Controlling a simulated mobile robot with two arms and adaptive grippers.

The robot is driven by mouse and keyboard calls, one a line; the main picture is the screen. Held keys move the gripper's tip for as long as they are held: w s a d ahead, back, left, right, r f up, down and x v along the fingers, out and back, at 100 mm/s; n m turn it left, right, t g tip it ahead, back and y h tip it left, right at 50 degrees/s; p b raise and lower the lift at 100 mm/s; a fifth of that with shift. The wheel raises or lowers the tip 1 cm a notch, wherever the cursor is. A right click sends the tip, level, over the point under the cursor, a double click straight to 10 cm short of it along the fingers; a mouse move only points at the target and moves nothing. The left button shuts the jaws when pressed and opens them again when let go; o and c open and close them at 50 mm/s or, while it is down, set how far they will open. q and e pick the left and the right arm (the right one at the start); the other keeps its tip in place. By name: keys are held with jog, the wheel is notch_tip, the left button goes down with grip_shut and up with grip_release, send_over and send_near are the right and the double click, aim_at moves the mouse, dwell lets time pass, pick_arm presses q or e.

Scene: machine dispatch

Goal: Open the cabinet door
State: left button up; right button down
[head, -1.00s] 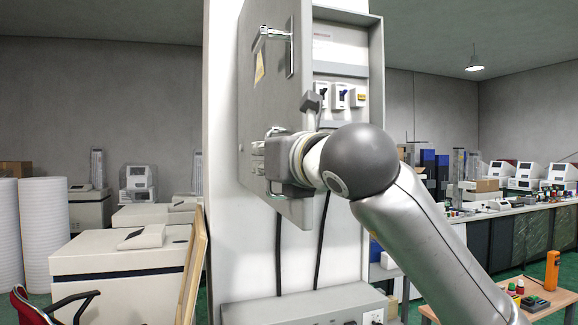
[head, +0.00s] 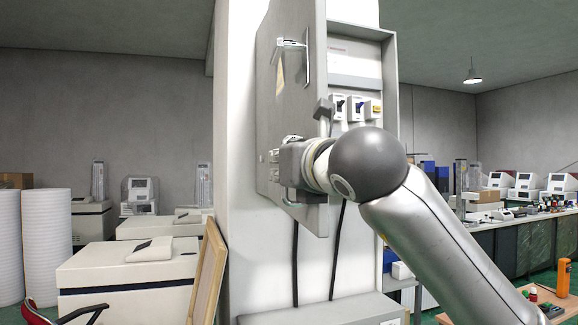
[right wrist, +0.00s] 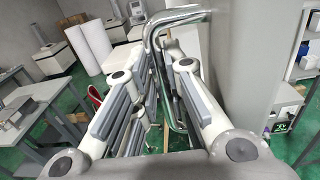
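The grey cabinet (head: 388,80) is mounted on a white pillar. Its door (head: 290,105) stands part open, swung out to the left, so the switches inside show. My left gripper is not in view.
Black cables hang below the cabinet to a grey box (head: 330,310). A wooden board (head: 208,275) leans left of the pillar. White machines (head: 125,270) stand further left. A small table with an orange tool (head: 563,277) is at the lower right.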

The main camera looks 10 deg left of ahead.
jog(key=c, duration=1.8)
grip_release()
jog(key=shift+s+a+r, duration=0.25)
jog(key=shift+s+a, duration=0.1)
jog(key=shift+a, duration=0.15)
jog(key=v, duration=1.1)
jog(key=shift+s+d+f, duration=0.1)
jog(key=shift+s+d, duration=0.15)
jog(key=shift+d, duration=0.05)
jog(key=shift+w+a+f, duration=0.1)
